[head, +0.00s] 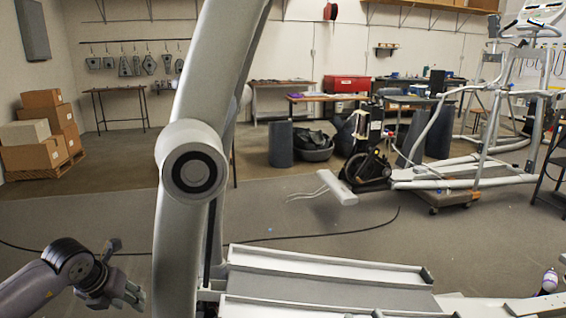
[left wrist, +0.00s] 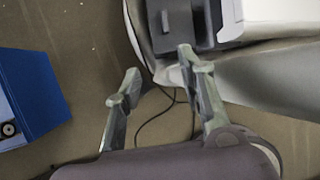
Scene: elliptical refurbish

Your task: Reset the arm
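My left arm comes in at the lower left of the head view, with the left gripper (head: 128,292) low beside the grey elliptical frame (head: 180,250). The left wrist view shows the two fingers of the left gripper (left wrist: 158,70) spread apart with nothing between them. Dark floor and a thin black cable show behind the fingers. A pale machine part with a dark grey block (left wrist: 170,22) lies beyond the fingertips. I cannot tell whether the right finger touches it. My right gripper is not in view.
A blue box (left wrist: 35,95) stands at the left of the left wrist view. Grey rails (head: 320,285) fill the lower middle of the head view. A black cable (head: 300,234) crosses the floor. Cardboard boxes (head: 40,140) stand at the far left. A bottle (head: 549,280) is at the lower right.

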